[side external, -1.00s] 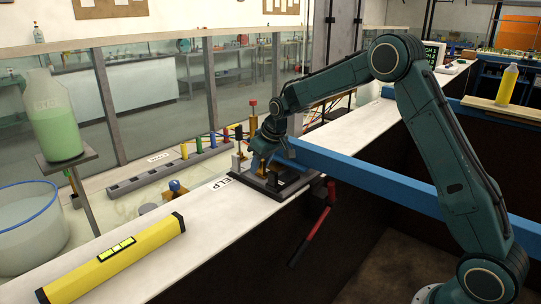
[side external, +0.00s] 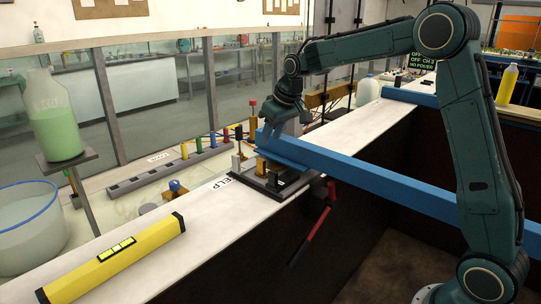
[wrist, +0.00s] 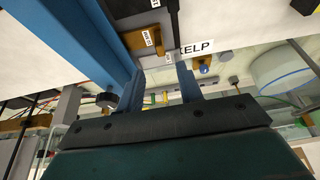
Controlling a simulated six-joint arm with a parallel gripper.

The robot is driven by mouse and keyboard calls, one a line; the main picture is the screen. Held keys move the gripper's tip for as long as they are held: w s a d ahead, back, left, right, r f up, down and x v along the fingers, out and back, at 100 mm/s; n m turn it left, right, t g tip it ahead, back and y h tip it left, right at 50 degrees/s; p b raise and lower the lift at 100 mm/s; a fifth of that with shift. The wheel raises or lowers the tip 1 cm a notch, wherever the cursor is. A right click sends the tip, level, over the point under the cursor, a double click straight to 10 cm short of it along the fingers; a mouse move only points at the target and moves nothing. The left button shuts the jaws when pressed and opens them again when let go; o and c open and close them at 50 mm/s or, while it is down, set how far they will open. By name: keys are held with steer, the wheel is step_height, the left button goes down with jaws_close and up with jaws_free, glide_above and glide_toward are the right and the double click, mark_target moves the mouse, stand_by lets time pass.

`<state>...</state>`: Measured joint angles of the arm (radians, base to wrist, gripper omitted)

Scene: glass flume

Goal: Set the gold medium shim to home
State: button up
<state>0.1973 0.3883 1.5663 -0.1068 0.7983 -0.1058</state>
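My gripper (side external: 272,136) is above the black fixture (side external: 284,186) on the white ledge, beside the blue beam. In the wrist view its two blue fingers (wrist: 160,78) stand apart with nothing visible between them. A small gold block (side external: 262,166) sits at the fixture. The wrist view shows a gold-brown block with white labels (wrist: 143,42) against the fixture, ahead of the fingertips. The label writing is too small to read, so I cannot tell whether this is the medium shim. No place marked home is readable.
The long blue beam (side external: 380,184) crosses close to my gripper. A red-handled lever (side external: 312,232) hangs below the ledge. A yellow level (side external: 115,258) lies on the ledge at front left. A grey strip with coloured posts (side external: 170,178) stands behind. The ledge between is clear.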

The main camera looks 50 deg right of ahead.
mark_target(261, 159)
steer(key=shift+v, duration=1.2)
steer(key=shift+r, duration=0.4)
steer(key=shift+f, duration=0.15)
steer(key=x, duration=1.3)
steer(key=shift+w+f, duration=0.2)
steer(key=shift+f, duration=0.05)
jaws_close()
